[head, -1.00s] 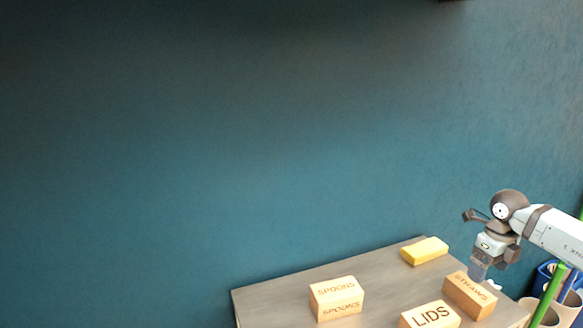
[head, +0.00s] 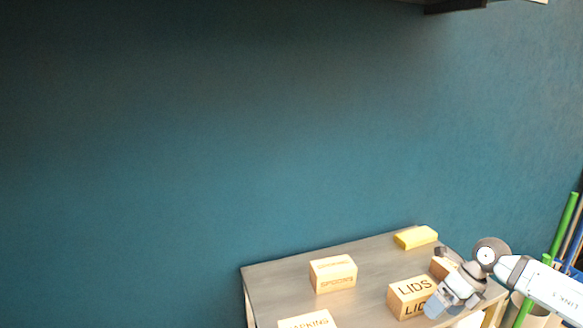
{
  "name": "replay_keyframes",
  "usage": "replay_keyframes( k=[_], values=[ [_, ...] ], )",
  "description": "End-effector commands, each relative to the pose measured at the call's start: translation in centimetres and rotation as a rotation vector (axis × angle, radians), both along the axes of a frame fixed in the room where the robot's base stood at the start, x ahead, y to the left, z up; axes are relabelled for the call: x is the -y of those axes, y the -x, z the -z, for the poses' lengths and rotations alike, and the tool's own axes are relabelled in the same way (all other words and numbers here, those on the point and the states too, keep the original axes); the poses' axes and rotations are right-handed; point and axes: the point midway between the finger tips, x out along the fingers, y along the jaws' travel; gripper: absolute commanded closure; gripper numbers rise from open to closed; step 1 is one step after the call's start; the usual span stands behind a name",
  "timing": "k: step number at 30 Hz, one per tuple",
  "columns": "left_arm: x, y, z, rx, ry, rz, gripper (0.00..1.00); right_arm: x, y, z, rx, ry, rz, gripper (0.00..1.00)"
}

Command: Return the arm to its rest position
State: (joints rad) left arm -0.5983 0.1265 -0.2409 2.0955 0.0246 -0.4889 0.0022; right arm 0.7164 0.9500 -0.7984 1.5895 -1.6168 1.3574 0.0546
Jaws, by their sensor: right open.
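My right gripper (head: 437,306) comes in from the lower right of the head view and hangs over the right end of the grey wooden table (head: 287,273). Its jaws are open and nothing shows between them. The fingertips overlap the right side of the wooden LIDS block (head: 402,290) in the picture; I cannot tell whether they touch it. The gripper and wrist partly hide another wooden block (head: 439,267) behind them. My left gripper is not in view.
A wooden SPOONS block (head: 333,273) and a yellow block (head: 415,237) stand on the table. Another lettered block (head: 307,320) is cut by the bottom edge. Green (head: 563,225) and blue poles stand at the right. A dark shelf (head: 455,6) hangs at the top right.

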Motion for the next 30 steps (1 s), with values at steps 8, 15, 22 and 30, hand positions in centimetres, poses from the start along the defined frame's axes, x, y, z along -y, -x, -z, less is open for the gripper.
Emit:
replay_keyframes(
  k=[8,15,22,30],
  values=[
    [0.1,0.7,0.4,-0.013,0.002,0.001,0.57,-7.2,5.0,3.3,-0.010,-0.513,0.204,0.11],
    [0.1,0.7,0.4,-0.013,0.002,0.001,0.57,-8.9,8.8,4.5,-0.079,-0.926,0.647,0.11],
    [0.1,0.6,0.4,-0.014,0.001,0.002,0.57,-5.4,13.2,8.2,-0.209,-1.106,1.262,0.11],
    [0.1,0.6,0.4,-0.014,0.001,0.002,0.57,-1.3,20.1,13.6,-0.357,-1.015,1.827,0.11]
  ],
)
